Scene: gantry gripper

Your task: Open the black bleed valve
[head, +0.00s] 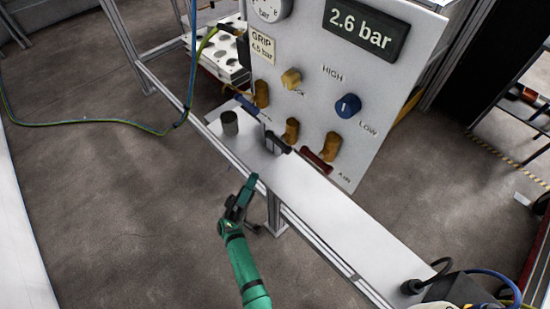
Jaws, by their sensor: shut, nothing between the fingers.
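The black bleed valve (277,143) appears as a small black handle at the lower edge of the upright panel, between a blue handle (247,104) and a dark red handle (318,160). Brass fittings sit on the panel just above these handles. My gripper (250,181) is green and black, shut and empty. It is below and left of the black handle in the picture, near the front edge of the white shelf, apart from the handle. The exact angle of the black handle is hard to tell at this size.
The panel (355,105) carries a display (365,30) reading 2.6 bar, a GRIP label (262,46), a yellow knob (291,79) and a blue HIGH/LOW knob (348,106). A dark cylinder (229,122) stands on the white shelf (310,205). A green-blue hose (150,128) hangs left.

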